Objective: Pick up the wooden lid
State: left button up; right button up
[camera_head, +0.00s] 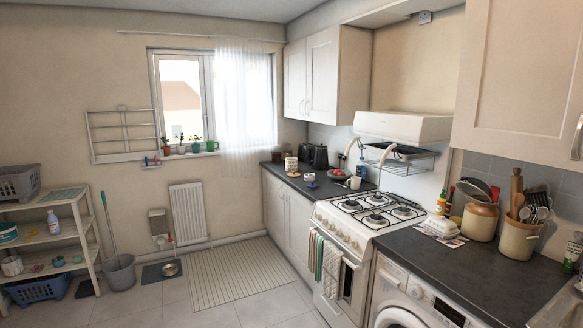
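I cannot clearly make out a separate wooden lid. A small patterned canister (291,165) at the far end of the counter has a light top that could be a lid, but it is too small to tell its material. A tan and brown crock (480,220) stands on the near counter right of the stove, with a grey disc (474,189) tilted at its top. Neither of my grippers is in view.
The near dark counter (440,257) also holds a utensil pot (517,240), a white dish (438,226) and bottles. The gas stove (372,214) separates it from the far counter. A washer (402,312) sits underneath.

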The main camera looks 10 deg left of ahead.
aim_at(290, 163)
jog(key=i+j+u, duration=0.4)
jog(key=i, duration=0.65)
jog(key=i+j+u, duration=0.1)
jog(key=i+u, duration=0.35)
jog(key=i, duration=0.6)
jog(key=i+z, duration=0.2)
jog(key=i, duration=0.35)
jog(key=i+j+z, duration=0.2)
jog(key=i, duration=0.35)
jog(key=i+j+z, duration=0.2)
jog(key=i, duration=0.35)
jog(key=i+j+z, duration=0.2)
jog(key=i+j, duration=0.15)
jog(key=i, duration=0.15)
jog(key=i+j+z, duration=0.2)
jog(key=z, duration=0.15)
jog(key=i+j+z, duration=0.5)
jog(key=j+z, duration=0.25)
jog(key=i+j+z, duration=0.15)
jog(key=j+z, duration=0.2)
jog(key=i+j+z, duration=0.1)
jog(key=j+z, duration=0.65)
jog(key=i+j, duration=0.05)
jog(key=j, duration=0.05)
